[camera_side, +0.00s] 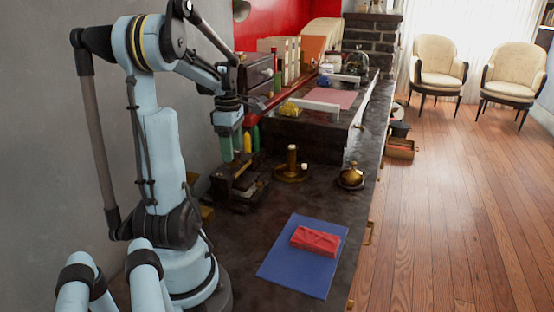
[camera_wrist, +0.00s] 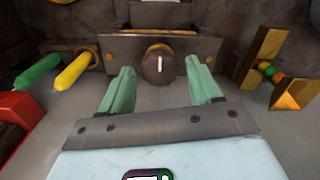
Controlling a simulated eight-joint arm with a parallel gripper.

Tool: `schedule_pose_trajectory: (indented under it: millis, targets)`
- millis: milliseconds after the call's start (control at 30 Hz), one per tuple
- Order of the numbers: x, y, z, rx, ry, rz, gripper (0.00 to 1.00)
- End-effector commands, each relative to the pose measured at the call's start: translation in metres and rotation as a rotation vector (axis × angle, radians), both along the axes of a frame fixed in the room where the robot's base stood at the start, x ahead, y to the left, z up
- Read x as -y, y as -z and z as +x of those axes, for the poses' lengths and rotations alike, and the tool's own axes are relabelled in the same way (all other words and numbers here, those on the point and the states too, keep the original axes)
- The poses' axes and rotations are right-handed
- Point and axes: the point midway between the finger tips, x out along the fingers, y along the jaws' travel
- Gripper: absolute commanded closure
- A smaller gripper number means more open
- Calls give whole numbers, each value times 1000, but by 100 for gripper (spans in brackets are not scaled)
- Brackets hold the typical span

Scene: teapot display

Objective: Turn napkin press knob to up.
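In the wrist view, a dark round knob (camera_wrist: 150,70) with a short white mark sits on the brown front panel of the press (camera_wrist: 115,46). The mark looks nearly vertical in that picture. My gripper (camera_wrist: 159,68) is open, its two green fingers on either side of the knob with visible gaps. Whether the fingertips reach as deep as the knob I cannot tell. In the side view, my gripper (camera_side: 236,153) points down at the dark press (camera_side: 238,190) on the counter; the knob is hidden there.
A brass candlestick (camera_side: 291,168) and a brass bell (camera_side: 351,177) stand right of the press. A red bundle (camera_side: 315,240) lies on a blue mat (camera_side: 300,272) in front. The wrist view shows green (camera_wrist: 38,73) and yellow (camera_wrist: 73,72) rods left, brass plates (camera_wrist: 292,94) right.

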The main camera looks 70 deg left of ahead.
Motion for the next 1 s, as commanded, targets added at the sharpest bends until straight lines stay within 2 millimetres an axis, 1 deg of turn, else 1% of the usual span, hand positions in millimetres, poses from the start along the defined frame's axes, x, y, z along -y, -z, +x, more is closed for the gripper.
schedule_pose_trajectory:
  millis: [300, 467, 567, 1000]
  targets:
    - [0, 0, 0, 1, 1, 1, 31]
    - [0, -9, 0, 1, 2, 1, 31]
    - [0, -21, 0, 1, 2, 1, 31]
    - [0, -94, 0, 0, 1, 0, 31]
